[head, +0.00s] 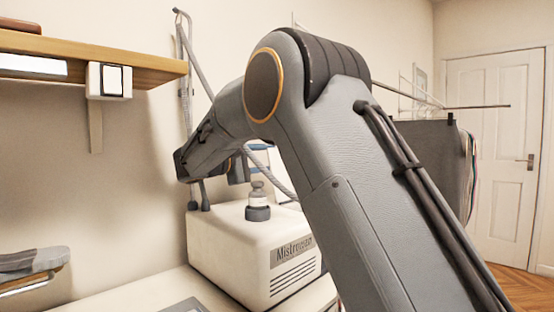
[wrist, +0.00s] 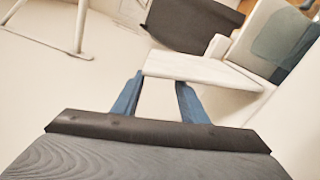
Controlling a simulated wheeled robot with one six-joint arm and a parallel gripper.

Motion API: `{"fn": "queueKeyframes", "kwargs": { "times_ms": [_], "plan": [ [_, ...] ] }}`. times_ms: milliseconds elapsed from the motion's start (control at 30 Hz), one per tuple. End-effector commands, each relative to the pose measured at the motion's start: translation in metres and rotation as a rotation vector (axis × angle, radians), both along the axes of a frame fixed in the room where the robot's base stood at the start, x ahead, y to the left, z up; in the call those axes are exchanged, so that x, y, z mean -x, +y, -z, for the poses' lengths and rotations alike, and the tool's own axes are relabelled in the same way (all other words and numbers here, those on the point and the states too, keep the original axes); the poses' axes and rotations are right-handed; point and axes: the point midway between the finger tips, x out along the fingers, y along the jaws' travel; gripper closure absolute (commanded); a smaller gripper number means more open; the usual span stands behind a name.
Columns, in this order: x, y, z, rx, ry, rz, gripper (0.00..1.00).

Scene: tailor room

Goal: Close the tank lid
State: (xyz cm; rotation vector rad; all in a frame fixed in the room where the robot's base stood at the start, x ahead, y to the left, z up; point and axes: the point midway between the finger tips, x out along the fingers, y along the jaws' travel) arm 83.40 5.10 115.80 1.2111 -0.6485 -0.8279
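A cream steamer tank unit (head: 228,243) with a "Mistro..." label stands on a pale surface in the head view. On its top is a small fitting (head: 258,201) with a dark base ring, a pale middle and a dark cap-like top. I cannot tell whether this is the lid, or whether the lid is open. My grey arm crosses the head view and reaches left above the unit, hiding part of the back.
A wooden shelf (head: 100,62) juts out at upper left. A steamer pole (head: 187,70) and hose rise behind the unit. Clothes hang right.

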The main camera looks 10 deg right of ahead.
Motion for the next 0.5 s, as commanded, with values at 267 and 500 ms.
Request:
{"fn": "queueKeyframes", "kwargs": {
  "times_ms": [267,500],
  "plan": [
    [-0.018,-0.028,0.0,-0.001,0.0,0.001,0.61],
    [-0.021,-0.032,0.0,-0.001,0.001,0.0,0.61]
  ]
}}
